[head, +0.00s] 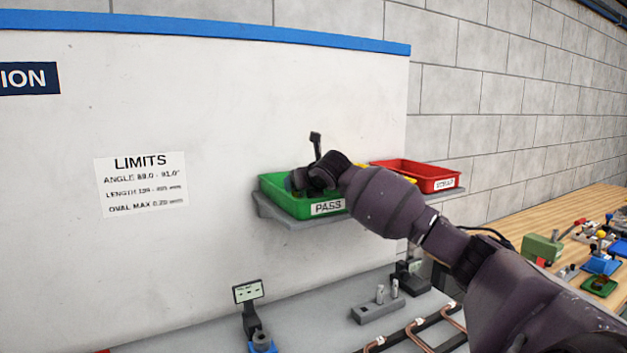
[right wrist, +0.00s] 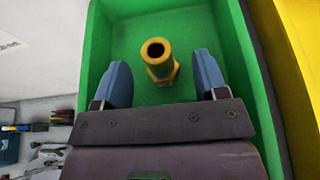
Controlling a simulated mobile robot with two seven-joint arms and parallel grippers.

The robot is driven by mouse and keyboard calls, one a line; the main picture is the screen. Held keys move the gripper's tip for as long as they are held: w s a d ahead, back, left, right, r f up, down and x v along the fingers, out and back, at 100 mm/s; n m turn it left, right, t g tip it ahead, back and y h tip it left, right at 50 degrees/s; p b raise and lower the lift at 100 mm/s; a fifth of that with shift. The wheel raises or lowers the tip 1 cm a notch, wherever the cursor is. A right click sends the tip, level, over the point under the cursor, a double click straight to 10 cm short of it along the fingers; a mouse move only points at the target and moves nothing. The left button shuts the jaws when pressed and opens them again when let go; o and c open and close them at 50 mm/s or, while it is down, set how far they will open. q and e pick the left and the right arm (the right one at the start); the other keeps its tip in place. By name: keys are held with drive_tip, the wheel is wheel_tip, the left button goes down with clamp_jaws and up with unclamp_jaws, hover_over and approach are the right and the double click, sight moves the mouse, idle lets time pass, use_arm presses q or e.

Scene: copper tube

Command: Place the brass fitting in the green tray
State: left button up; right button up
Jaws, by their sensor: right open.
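The green tray (head: 283,202), labelled PASS, sits on a grey shelf on the white panel in the head view. My right gripper (head: 313,178) is over and partly inside it. In the right wrist view the green tray (right wrist: 98,60) fills the middle. The brass fitting (right wrist: 159,62) is inside the tray's outline, its round hollow end facing the camera. My right gripper (right wrist: 164,78) is open, its two blue fingers on either side of the fitting with a gap at each side. The fitting is hidden in the head view. My left gripper is not in view.
A red tray (head: 425,176) stands right of the green one, with a yellow tray (head: 410,180) mostly hidden behind my arm. Below are a small display stand (head: 248,293), a grey block with pins (head: 378,308) and copper tubes (head: 418,340). A wooden bench is at right.

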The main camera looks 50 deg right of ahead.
drive_tip(key=b+v, duration=0.1)
drive_tip(key=v, duration=0.8)
drive_tip(key=shift+s+d+f+b, duration=0.1)
drive_tip(key=shift+b, duration=0.3)
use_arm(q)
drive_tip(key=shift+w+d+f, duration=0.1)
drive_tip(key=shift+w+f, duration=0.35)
use_arm(e)
drive_tip(key=shift+s+a+r, duration=0.25)
drive_tip(key=shift+s+r, duration=0.1)
drive_tip(key=shift+s, duration=0.25)
